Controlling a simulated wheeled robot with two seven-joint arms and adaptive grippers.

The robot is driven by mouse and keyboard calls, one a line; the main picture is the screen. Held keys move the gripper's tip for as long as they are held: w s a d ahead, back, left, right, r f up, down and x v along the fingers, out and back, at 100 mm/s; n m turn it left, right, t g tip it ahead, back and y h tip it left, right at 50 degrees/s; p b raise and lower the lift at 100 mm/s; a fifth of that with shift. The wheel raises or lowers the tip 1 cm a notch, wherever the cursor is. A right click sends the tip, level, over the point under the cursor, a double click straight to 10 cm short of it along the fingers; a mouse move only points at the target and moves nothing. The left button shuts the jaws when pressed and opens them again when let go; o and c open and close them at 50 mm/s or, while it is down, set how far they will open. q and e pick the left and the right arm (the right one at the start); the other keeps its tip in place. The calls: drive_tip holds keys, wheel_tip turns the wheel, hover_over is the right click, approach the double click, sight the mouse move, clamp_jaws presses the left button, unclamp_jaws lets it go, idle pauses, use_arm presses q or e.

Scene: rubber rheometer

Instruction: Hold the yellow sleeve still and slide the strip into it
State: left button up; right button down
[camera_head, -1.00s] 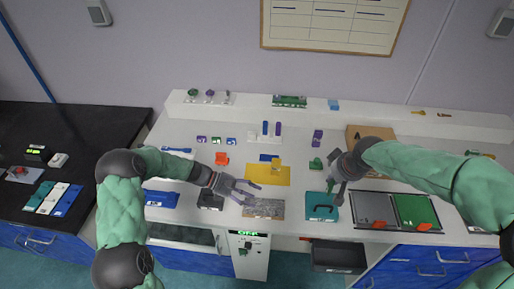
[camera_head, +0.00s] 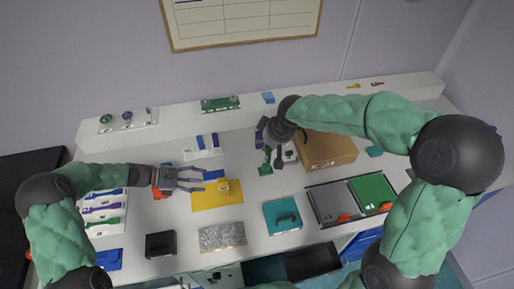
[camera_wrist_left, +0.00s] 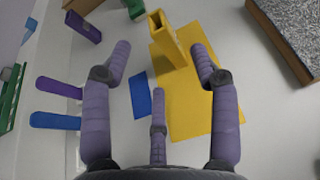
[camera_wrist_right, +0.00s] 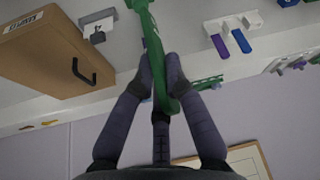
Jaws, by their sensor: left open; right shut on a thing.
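The yellow sleeve (camera_head: 224,185) stands upright on a yellow mat (camera_head: 216,199). It shows in the left wrist view (camera_wrist_left: 170,42) between the spread fingertips, with no clear contact. My left gripper (camera_head: 203,181) is open just left of the sleeve. A flat blue piece (camera_wrist_left: 140,95) lies beside the mat. Blue and purple strips (camera_wrist_left: 57,121) stand in a white rack. My right gripper (camera_wrist_right: 158,68) is shut on a green piece (camera_wrist_right: 152,35), which shows below it in the head view (camera_head: 266,164). I cannot tell whether the green piece touches the table.
A cardboard box (camera_head: 328,150) stands right of my right gripper. A teal case (camera_head: 283,216), a speckled slab (camera_head: 222,236) and a black block (camera_head: 160,244) lie along the front. Grey and green trays (camera_head: 372,191) are at the right. A raised shelf runs along the back.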

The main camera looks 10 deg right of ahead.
sight(224, 187)
use_arm(q)
drive_tip(key=x, duration=1.2)
drive_tip(key=shift+w, duration=0.15)
use_arm(e)
drive_tip(key=a+r+n+g+y, duration=0.1)
drive_tip(key=a+n, duration=0.6)
drive_tip(key=a, duration=0.9)
drive_tip(key=shift+w+a+r+n+g+y, duration=0.3)
drive_tip(key=shift+w+r+n+g+y, duration=0.1)
drive_tip(key=shift+r+y, duration=0.4)
drive_tip(key=shift+r, duration=0.1)
use_arm(q)
clamp_jaws()
use_arm(e)
wheel_tip(224, 187, down, 6)
drive_tip(key=n+g, duration=0.2)
drive_tip(key=n, duration=0.3)
drive_tip(key=shift+n, duration=0.4)
